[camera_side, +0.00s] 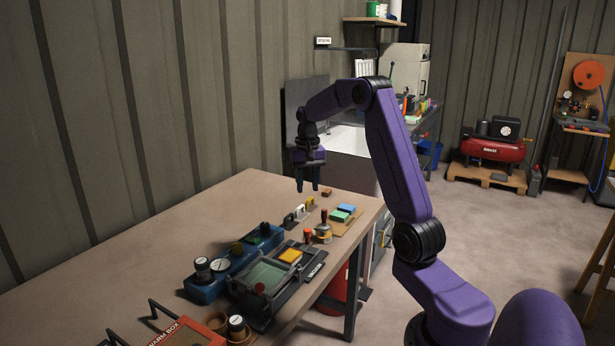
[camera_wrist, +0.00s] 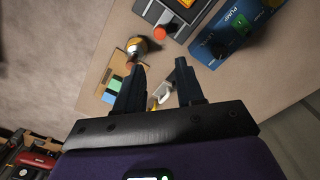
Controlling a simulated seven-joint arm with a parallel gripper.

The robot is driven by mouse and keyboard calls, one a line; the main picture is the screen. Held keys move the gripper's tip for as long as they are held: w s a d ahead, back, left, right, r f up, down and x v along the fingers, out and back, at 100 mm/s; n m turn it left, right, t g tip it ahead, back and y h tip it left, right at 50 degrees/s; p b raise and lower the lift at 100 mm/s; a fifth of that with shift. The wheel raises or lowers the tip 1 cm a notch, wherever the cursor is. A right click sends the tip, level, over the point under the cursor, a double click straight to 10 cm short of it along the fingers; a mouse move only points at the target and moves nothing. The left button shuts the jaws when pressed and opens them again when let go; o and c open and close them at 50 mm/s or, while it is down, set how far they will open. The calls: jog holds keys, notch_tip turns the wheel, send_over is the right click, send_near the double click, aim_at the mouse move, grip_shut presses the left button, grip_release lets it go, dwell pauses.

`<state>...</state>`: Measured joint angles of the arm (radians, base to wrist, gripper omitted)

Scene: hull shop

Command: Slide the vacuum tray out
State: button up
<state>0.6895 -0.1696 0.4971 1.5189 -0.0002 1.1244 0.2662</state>
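A dark flat device (camera_side: 275,292) with a green panel sits on the workbench in the side view, a yellow block lying on it. A dark grey part with a white label (camera_side: 314,270) lies along its right side. I cannot tell which part is the vacuum tray. Part of the dark device (camera_wrist: 160,14) shows at the top of the wrist view, with an orange-red knob near it. My gripper (camera_side: 307,190) is open and empty, above the far end of the bench, beyond the device. Its two fingers (camera_wrist: 161,66) are apart in the wrist view.
A blue pump box (camera_side: 235,262) with knobs stands left of the device. A stamp-like brass piece (camera_side: 323,232), green and blue blocks (camera_side: 343,212) and several small clips (camera_side: 300,212) lie near my gripper. An orange warm box (camera_side: 190,334) is at the near end. The bench's left side is clear.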

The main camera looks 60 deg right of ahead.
jog(key=shift+r, duration=1.1)
jog(key=shift+a, duration=0.1)
jog(key=s+a+n, duration=0.3)
jog(key=a+n, duration=0.2)
jog(key=a, duration=0.8)
jog(key=s+a+n, duration=0.4)
jog(key=a+n, duration=0.1)
jog(key=a, duration=0.9)
jog(key=s+a+n, duration=0.2)
jog(key=s+n, duration=0.2)
jog(key=s, duration=0.3)
jog(key=s+a+f+n, duration=0.1)
jog(key=s+a+n, duration=0.2)
jog(key=s, duration=0.5)
jog(key=s+a+f+n, duration=0.1)
jog(key=s+n, duration=0.3)
jog(key=s, duration=0.4)
jog(key=shift+a+f+n, duration=0.25)
jog(key=shift+a+n, duration=0.05)
jog(key=shift+a, duration=0.35)
